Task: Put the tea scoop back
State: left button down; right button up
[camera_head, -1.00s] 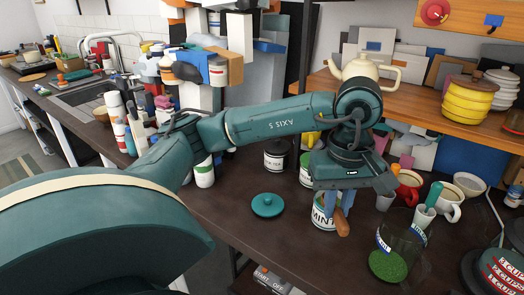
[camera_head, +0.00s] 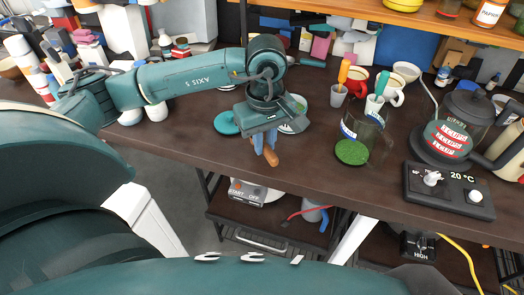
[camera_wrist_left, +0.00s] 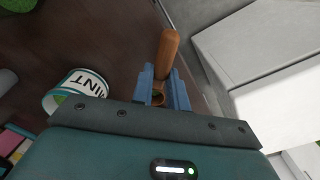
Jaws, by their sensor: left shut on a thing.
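My left gripper (camera_head: 263,150) is shut on the tea scoop, whose brown wooden handle (camera_head: 271,159) sticks out below the blue fingers near the table's front edge. In the left wrist view the handle (camera_wrist_left: 168,55) stands out from between the fingers (camera_wrist_left: 165,88); the scoop's bowl is mostly hidden. In the head view the tin (camera_head: 297,124) is partly hidden behind my gripper. A teal round lid (camera_head: 226,123) lies left of my gripper. My right gripper is not in view.
A clear jug with green contents (camera_head: 352,152) stands right of my gripper. Cups with utensils (camera_head: 375,104) and a red mug (camera_head: 357,84) stand behind it. A kettle on a hot plate (camera_head: 446,193) is at the right. A lower shelf (camera_head: 275,222) lies below the table's front edge.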

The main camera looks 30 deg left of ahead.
aim_at(264, 166)
pick_arm(q)
notch_tip(264, 166, down, 4)
jog(key=shift+f, duration=0.15)
jog(key=shift+f, duration=0.1)
jog(key=shift+f, duration=0.2)
jog(key=c, duration=1.4)
grip_release()
jog(key=shift+r, duration=0.15)
jog(key=shift+r, duration=0.2)
notch_tip(264, 166, up, 12)
jog(key=shift+b, duration=0.3)
